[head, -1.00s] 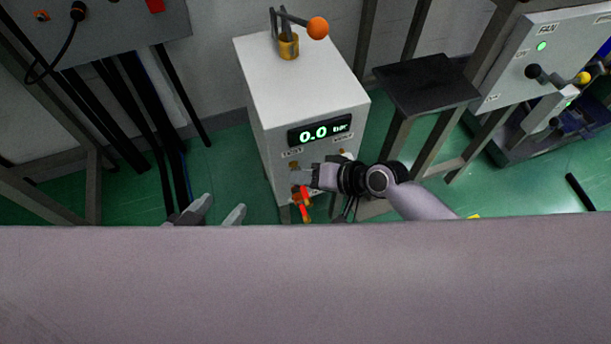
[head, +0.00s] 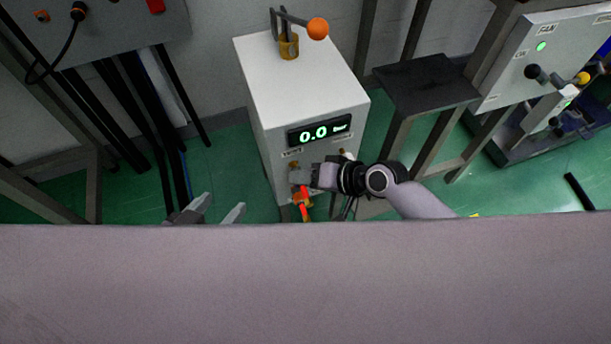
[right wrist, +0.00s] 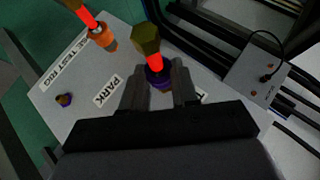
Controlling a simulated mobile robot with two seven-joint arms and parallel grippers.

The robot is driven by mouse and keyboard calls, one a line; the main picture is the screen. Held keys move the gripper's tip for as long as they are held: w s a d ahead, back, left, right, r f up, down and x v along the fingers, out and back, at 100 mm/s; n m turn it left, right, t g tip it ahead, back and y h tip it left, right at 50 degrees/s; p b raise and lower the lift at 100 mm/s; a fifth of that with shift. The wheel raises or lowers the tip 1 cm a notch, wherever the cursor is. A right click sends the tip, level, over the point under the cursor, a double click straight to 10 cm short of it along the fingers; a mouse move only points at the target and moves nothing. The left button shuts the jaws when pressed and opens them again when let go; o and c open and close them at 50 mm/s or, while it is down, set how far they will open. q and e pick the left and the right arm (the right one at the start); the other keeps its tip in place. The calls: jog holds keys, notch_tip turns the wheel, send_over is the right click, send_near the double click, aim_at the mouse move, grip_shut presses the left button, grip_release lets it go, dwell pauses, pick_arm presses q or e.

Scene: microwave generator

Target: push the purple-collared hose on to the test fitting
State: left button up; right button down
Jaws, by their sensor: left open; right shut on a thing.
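The purple-collared hose end (right wrist: 156,76) sits between the fingers of my right gripper (right wrist: 158,84) in the right wrist view. It has a red sleeve and a brass hex end. My right gripper is shut on it, close against the cabinet front; in the head view the gripper (head: 299,173) is at the lower front panel. A label starting with "T" is partly hidden beside the right finger, and the fitting behind the collar is mostly covered. I cannot tell whether the collar is seated. My left gripper (head: 216,211) is open and empty, low at the left.
The white cabinet (head: 300,80) has a 0.0 bar display (head: 320,132) and an orange-knobbed lever (head: 317,28) on top. An orange-collared hose end (right wrist: 102,36) stands near the PARK label (right wrist: 107,89). A dark stool (head: 425,82) stands right.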

pick_arm(q)
jog(key=shift+f+b, duration=0.35)
jog(key=shift+f, duration=0.05)
pick_arm(e)
jog(key=shift+w+a, duration=0.2)
jog(key=shift+w, duration=0.45)
jog(key=c, duration=0.8)
grip_release()
pick_arm(q)
jog(key=a+p, duration=0.1)
jog(key=s+p, duration=0.1)
jog(key=shift+a+f+y+p, duration=0.3)
jog(key=shift+a+f+p, duration=0.05)
jog(key=shift+a+f, duration=0.05)
pick_arm(e)
jog(key=v, duration=0.7)
jog(key=shift+r, duration=0.1)
pick_arm(q)
jog(key=shift+w+r, duration=0.1)
jog(key=shift+w, duration=0.05)
